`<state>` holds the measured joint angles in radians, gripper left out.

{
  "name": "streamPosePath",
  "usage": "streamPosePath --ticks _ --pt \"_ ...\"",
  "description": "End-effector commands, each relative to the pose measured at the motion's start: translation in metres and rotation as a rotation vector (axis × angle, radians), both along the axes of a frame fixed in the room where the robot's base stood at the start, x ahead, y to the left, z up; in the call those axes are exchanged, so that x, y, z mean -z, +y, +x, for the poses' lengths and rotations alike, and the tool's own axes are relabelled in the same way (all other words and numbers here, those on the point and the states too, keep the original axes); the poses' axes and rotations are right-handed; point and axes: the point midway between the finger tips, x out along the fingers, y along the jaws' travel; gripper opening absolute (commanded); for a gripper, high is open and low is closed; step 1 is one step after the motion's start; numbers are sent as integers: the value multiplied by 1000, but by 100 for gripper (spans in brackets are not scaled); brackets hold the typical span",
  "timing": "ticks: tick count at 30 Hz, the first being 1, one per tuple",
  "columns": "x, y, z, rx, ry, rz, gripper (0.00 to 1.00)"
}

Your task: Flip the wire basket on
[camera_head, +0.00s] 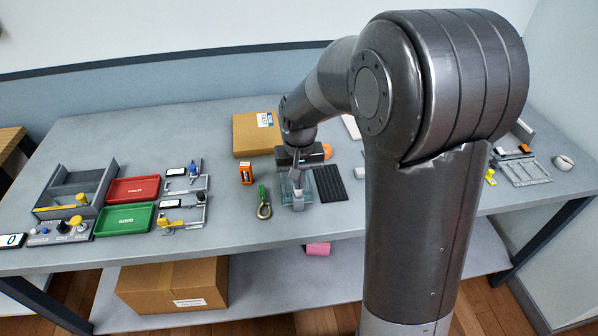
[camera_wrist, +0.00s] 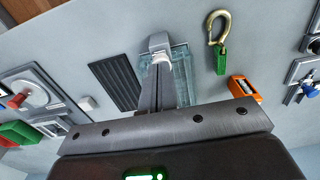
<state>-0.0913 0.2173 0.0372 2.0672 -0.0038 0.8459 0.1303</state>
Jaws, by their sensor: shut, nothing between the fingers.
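No object in either view is clearly recognisable as a wire basket. My gripper (camera_head: 298,206) is shut and empty, pointing down at a translucent greenish block (camera_head: 284,187) near the table's middle. In the wrist view the closed fingers (camera_wrist: 159,42) lie in front of the same block (camera_wrist: 182,68), hiding part of it. I cannot tell whether they touch it.
A black ribbed mat (camera_head: 330,183) lies right of the block. A green-handled hook (camera_head: 264,203) and an orange box (camera_head: 246,174) lie left. Red (camera_head: 133,190) and green (camera_head: 124,219) trays stand farther left. A cardboard box (camera_head: 257,134) stands behind. My arm hides the table's right middle.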

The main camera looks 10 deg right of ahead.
Motion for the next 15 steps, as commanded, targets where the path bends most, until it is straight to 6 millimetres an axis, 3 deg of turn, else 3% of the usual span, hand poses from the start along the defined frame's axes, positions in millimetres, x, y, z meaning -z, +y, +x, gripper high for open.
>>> streamPosePath --ticks 10,15 --pt "6 0 -2 0 9 -1 0" --pt "-11 0 -2 0 4 0 0"
